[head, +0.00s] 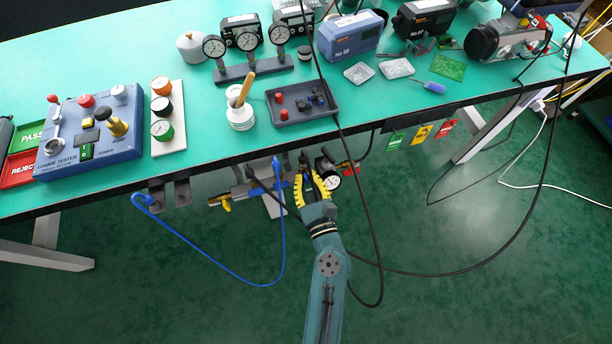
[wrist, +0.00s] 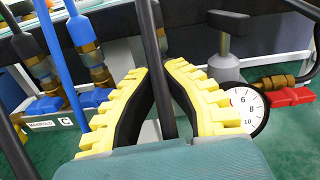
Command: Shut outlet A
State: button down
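My gripper (head: 309,168), with yellow ribbed fingers, reaches under the table's front edge at the pipework. In the wrist view, the fingertips (wrist: 157,72) lean toward each other, and a dark upright rod or hose passes between them; I cannot tell whether they grip it. The manifold (wrist: 43,124), labelled MANIFOLD with a C tag, is at left with blue fittings, brass connectors and hoses. A red handle (wrist: 291,97) on a brass fitting is farther right. No outlet A label is readable.
A round gauge (wrist: 245,108) sits close to the right finger. Blue hose (head: 210,257) and black cables (head: 362,200) hang around my arm. The green table (head: 230,150) overhangs the pipework and carries a tester box (head: 90,130). Floor in front is open.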

jog(key=shift+a+f+n, duration=0.1)
jog(key=shift+n, duration=0.9)
jog(key=c, duration=1.2)
grip_release()
jog(key=shift+o, duration=0.2)
jog(key=v, duration=1.2)
